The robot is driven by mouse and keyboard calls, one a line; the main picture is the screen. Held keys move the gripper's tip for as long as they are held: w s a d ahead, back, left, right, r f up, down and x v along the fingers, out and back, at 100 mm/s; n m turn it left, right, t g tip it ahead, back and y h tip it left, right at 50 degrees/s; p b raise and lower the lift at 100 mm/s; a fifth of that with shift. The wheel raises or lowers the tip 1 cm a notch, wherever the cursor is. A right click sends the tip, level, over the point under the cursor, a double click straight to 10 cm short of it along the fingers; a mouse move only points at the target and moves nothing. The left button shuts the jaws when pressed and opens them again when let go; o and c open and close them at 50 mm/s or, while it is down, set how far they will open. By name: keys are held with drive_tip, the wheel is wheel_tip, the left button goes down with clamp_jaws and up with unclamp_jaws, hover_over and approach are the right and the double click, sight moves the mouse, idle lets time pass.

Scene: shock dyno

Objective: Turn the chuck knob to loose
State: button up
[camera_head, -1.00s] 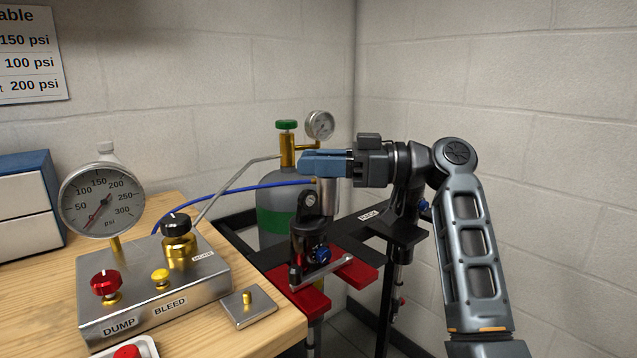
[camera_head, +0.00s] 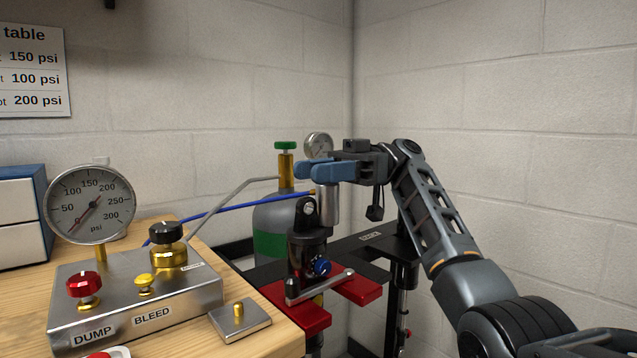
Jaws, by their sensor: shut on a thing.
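My gripper (camera_head: 318,170) has blue fingers that close around the chuck knob, at the top of an upright silver cylinder (camera_head: 328,207). The fingers hide the knob, so its marking and turn position cannot be read. A blue hose (camera_head: 232,205) runs from the left to a brass fitting (camera_head: 313,193) just under the fingers. The black shock body (camera_head: 308,252), with an eye at its top, stands in front and a little left of the cylinder, below my gripper.
A red clamp (camera_head: 300,308) with a silver bar (camera_head: 320,286) holds the shock's foot. A grey gas bottle (camera_head: 270,222) with a green knob and a gauge (camera_head: 318,146) stands close behind. The wooden bench at left carries a valve box (camera_head: 130,310) and a psi gauge (camera_head: 90,205).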

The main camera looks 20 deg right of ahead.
drive_tip(key=shift+g, duration=0.3)
drive_tip(key=o, duration=1)
drive_tip(key=shift+n, duration=0.3)
wheel_tip(320, 180, up, 5)
drive_tip(key=shift+f+p, duration=0.15)
drive_tip(key=shift+p, duration=0.2)
drive_tip(key=s+d+r, duration=0.2)
drive_tip(key=d, duration=0.1)
drive_tip(key=s+d+r, duration=0.2)
drive_tip(key=d, duration=0.1)
drive_tip(key=s+d+r, duration=0.2)
drive_tip(key=d, duration=0.2)
drive_tip(key=shift+r, duration=0.2)
